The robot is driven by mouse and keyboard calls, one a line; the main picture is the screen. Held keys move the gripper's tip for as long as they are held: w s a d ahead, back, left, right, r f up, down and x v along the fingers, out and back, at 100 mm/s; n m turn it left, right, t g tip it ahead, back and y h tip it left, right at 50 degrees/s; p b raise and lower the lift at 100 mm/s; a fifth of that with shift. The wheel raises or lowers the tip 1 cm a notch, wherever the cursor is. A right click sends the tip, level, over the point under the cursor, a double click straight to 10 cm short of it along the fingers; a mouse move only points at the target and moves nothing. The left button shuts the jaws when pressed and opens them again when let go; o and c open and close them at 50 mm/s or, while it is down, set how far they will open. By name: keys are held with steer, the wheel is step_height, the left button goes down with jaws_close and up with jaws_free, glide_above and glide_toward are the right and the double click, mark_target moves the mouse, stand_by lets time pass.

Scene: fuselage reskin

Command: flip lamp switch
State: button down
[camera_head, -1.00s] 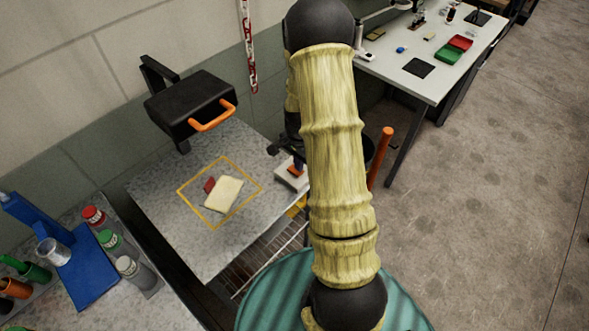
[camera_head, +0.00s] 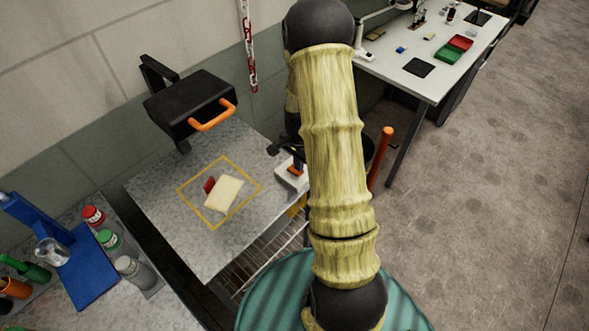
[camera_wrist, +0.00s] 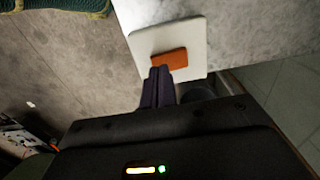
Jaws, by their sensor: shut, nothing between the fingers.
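The switch is a white plate (camera_wrist: 197,35) with an orange rocker (camera_wrist: 170,59), at the edge of the grey stone table. In the head view the white switch base (camera_head: 287,178) sits at the table's right edge, partly hidden by my arm. My gripper (camera_wrist: 160,73) is shut and empty. Its fingertips are at the near edge of the orange rocker; I cannot tell whether they touch it. In the head view my dark gripper (camera_head: 277,148) shows just above the switch. A black box-shaped hood (camera_head: 188,103) with an orange handle (camera_head: 213,117), apparently the lamp, hangs over the table.
A cream block and a dark red piece lie inside a yellow square (camera_head: 213,227) on the grey table (camera_head: 157,186). Bottles and a blue stand (camera_head: 85,275) are at lower left. An orange post (camera_head: 381,158) stands right of my arm. A white workbench (camera_head: 436,87) is at the back right.

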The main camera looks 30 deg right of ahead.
steer(key=shift+f+b, duration=0.55)
steer(key=shift+f, duration=0.25)
stand_by(0.5)
steer(key=shift+r, duration=0.1)
steer(key=shift+r+p, duration=2.7)
steer(key=shift+r, duration=0.8)
steer(key=s+a+r+n+t+b, duration=0.2)
steer(key=s+a+r+n, duration=1)
steer(key=a+r+n, duration=0.1)
steer(key=shift+s+a+r+n+t, duration=0.3)
steer(key=shift+r+n, duration=0.1)
steer(key=shift+n, duration=0.1)
